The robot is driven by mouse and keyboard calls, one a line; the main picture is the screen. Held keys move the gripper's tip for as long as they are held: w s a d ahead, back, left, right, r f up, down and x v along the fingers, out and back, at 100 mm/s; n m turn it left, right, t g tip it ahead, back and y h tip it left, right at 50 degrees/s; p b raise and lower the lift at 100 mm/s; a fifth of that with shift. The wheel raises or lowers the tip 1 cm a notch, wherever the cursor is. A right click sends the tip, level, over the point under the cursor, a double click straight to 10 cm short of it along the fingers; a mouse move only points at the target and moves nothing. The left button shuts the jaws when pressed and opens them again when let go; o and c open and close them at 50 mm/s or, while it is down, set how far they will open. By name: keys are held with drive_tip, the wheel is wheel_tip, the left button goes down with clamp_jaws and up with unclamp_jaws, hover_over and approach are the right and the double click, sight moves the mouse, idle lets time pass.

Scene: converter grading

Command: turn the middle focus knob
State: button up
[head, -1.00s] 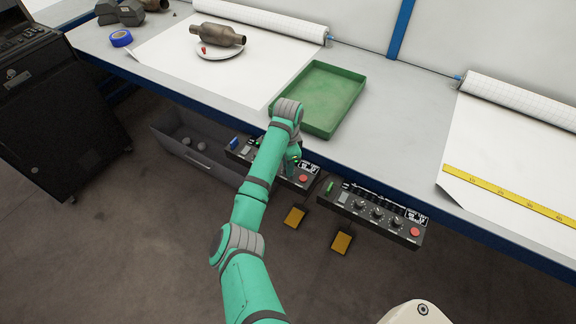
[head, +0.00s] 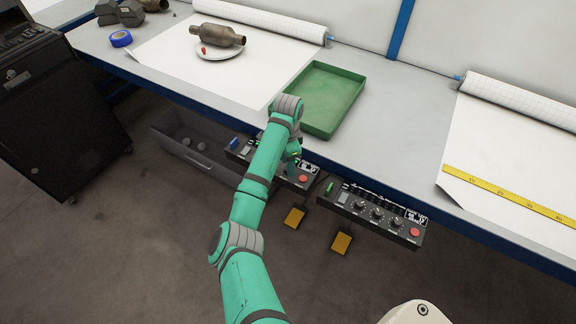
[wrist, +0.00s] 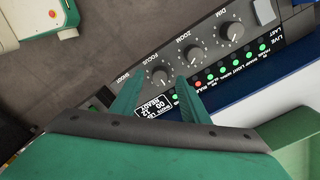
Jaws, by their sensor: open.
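In the wrist view the control panel (wrist: 208,65) carries a row of dark knobs labelled FOCUS, ZOOM and DIM. The focus knob (wrist: 160,76) lies between the tips of my open gripper (wrist: 158,80). One finger is on each side of it; I cannot tell whether either touches it. The zoom knob (wrist: 193,55) is just beyond the right fingertip, and the dim knob (wrist: 231,32) is farther right. In the head view my arm covers much of this panel (head: 243,152) under the bench edge, so its knobs are hidden there.
A similar panel (head: 345,198) with three knobs and a red button hangs to the right. Yellow pedals (head: 342,243) are below the panels. A grey drawer (head: 185,150) stands left. A green tray (head: 318,97) sits on the bench above.

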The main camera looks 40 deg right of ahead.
wheel_tip(320, 180, up, 9)
idle(0.3)
idle(0.6)
